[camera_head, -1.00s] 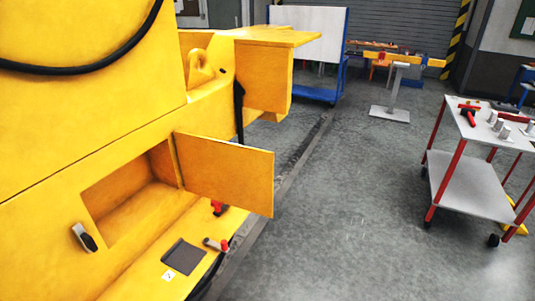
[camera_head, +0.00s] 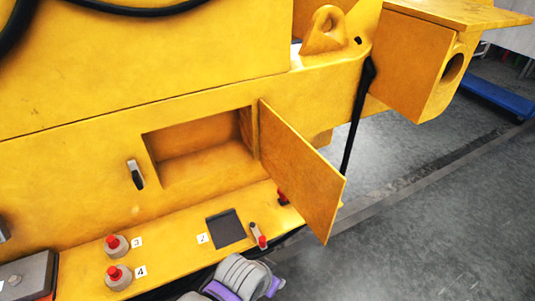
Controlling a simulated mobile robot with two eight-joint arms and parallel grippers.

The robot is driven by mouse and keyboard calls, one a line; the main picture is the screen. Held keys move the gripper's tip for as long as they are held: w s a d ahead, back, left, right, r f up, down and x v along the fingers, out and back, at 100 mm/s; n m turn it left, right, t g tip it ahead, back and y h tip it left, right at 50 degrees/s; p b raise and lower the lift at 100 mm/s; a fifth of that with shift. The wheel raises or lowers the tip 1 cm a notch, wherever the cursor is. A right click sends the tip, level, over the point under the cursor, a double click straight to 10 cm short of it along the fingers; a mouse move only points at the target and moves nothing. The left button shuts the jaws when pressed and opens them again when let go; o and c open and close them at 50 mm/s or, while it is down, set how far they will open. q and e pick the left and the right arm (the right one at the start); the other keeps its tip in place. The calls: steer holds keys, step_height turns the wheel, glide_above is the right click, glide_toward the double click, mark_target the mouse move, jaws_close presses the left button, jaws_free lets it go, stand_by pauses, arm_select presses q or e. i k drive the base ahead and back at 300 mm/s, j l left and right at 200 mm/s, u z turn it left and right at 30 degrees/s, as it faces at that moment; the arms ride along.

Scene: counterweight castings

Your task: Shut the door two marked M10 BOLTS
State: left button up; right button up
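A yellow door (camera_head: 303,175) stands open on the yellow machine, hinged at the right edge of a rectangular recess (camera_head: 200,150). The recess looks empty. No M10 BOLTS marking can be read on the door or around the opening. A grey and black latch handle (camera_head: 136,174) sits on the panel left of the recess. A grey and purple part of my own arm shows at the bottom edge, below the ledge and apart from the door.
A yellow ledge (camera_head: 180,254) below the recess carries a dark square plate (camera_head: 227,229), red-topped knobs (camera_head: 116,246) and small number labels. A dark grey box (camera_head: 28,277) is at lower left. A black hose (camera_head: 357,115) hangs right of the door.

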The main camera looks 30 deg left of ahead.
mark_target(313, 186)
steer(key=i+l+u, duration=0.15)
steer(key=u, duration=0.35)
steer(key=i+l+u, duration=0.15)
steer(key=u, duration=0.3)
steer(key=i+l+u, duration=0.1)
steer(key=l+u, duration=0.2)
steer(key=u, duration=0.2)
